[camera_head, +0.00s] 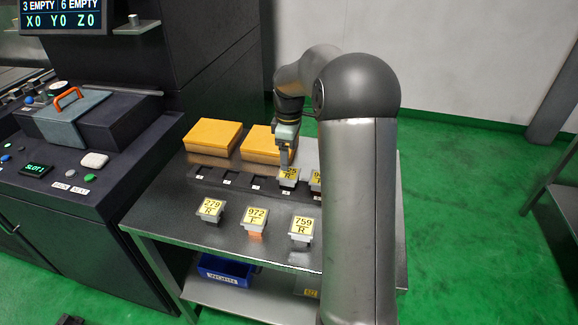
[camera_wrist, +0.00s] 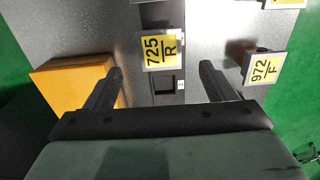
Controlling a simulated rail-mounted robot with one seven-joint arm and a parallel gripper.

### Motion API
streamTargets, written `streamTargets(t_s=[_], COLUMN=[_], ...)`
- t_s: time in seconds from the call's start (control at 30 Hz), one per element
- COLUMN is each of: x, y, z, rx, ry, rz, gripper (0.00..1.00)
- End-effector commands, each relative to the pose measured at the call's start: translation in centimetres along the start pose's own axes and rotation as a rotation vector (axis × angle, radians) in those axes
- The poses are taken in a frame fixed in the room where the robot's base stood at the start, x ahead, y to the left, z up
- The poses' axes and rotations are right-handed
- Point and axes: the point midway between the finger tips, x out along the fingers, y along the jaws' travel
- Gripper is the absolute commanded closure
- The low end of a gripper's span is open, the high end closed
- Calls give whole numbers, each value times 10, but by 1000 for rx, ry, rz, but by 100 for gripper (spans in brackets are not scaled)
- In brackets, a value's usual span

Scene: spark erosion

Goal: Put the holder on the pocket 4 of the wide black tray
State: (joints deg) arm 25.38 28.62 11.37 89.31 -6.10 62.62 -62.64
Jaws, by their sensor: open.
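The holder labelled 725 R (camera_wrist: 163,48) sits at the wide black tray (camera_head: 241,188), in the fourth place from the left; in the head view its plate (camera_head: 289,175) is partly covered by my gripper (camera_head: 285,152). My gripper is open and empty, just above and behind that holder. In the wrist view the fingers (camera_wrist: 160,75) are spread to either side, with the holder ahead between them and not gripped. An empty dark pocket (camera_wrist: 166,84) lies beside it. Three pockets to its left look empty. The pocket numbers are too small to read.
Holders 279 R (camera_head: 210,207), 972 F (camera_head: 255,216) and 759 R (camera_head: 301,227) stand along the table front. Another holder (camera_head: 316,179) is partly hidden by my arm. Yellow blocks (camera_head: 213,137) lie behind the tray. A blue bin (camera_head: 227,271) is on the lower shelf.

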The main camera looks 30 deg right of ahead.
Motion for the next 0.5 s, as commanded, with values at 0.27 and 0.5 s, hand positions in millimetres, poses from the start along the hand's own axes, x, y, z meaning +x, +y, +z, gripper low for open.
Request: streamTargets(t_s=[0.27,0.5], x=[-34,-44], y=[0,-27], z=[0,-7], rx=[-1,41], ry=[0,-7], rz=[0,6], gripper=[22,22])
